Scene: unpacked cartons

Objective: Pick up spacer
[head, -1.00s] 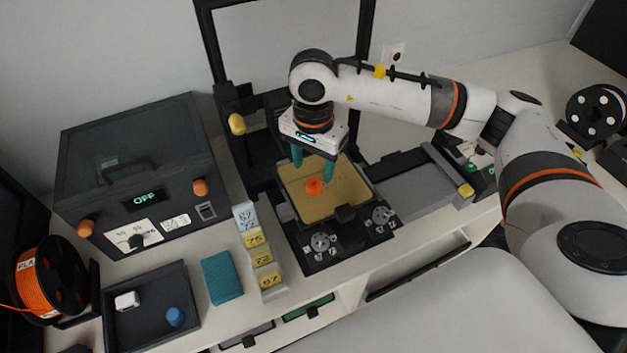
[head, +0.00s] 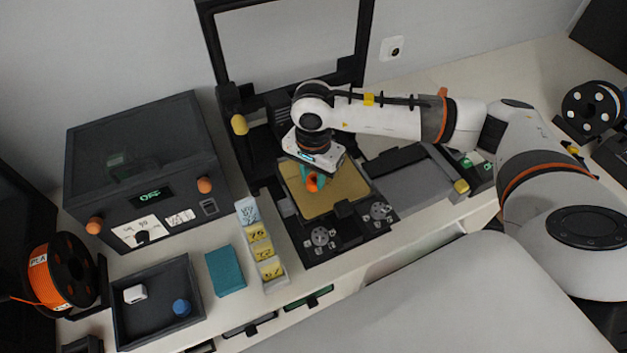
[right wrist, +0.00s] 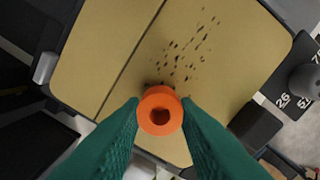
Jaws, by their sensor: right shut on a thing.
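The spacer is a small orange ring-shaped piece with a hole through it. In the head view the spacer (head: 313,183) is over the tan print bed (head: 345,200) of the black-framed printer. In the right wrist view the spacer (right wrist: 160,111) sits between the teal fingertips, its hole facing the camera. My right gripper (right wrist: 160,118) is shut on the spacer; it also shows in the head view (head: 312,180), reaching down from above. I cannot tell whether the spacer touches the bed. My left gripper is not in view.
A dark tray (head: 155,335) at the front left holds a white piece and a blue piece. A dark box with an orange-knobbed panel (head: 140,165) stands behind it. Numbered yellow blocks (head: 264,250) and a teal block (head: 225,270) lie beside the printer. The printer frame (head: 208,50) rises behind the bed.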

